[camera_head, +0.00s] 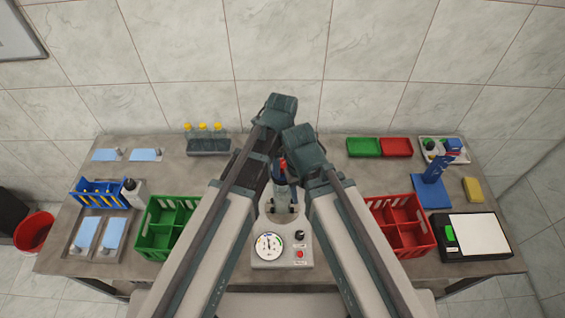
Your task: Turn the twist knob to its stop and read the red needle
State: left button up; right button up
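The white cap feeder (260,262) stands at the table's front middle. Its round dial (268,246) faces up at the left; a thin dark needle shows, but a red needle and the reading are too small to tell. A black twist knob (300,235) sits right of the dial, above a red button (300,254). My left gripper (282,207) points down over the rear of the feeder, apart from the knob. Its two dark tips look spread, with nothing seen between them. My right gripper is hidden behind the arms.
My raised arms cover the table's middle. A green crate (142,245) stands left of the feeder and a red crate (430,236) right. Bottles in a rack (208,147) and green and red trays (364,147) are at the back. A blue stand (433,190) rises at the right.

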pick_arm(q)
jog(key=n, duration=0.3)
jog(key=shift+n, duration=0.3)
jog(key=n, duration=0.4)
jog(key=shift+n, duration=0.3)
grip_shut()
jog(key=m, duration=0.5)
jog(key=shift+c, duration=1.8)
grip_release()
jog(key=shift+m, duration=0.4)
jog(key=o, duration=0.6)
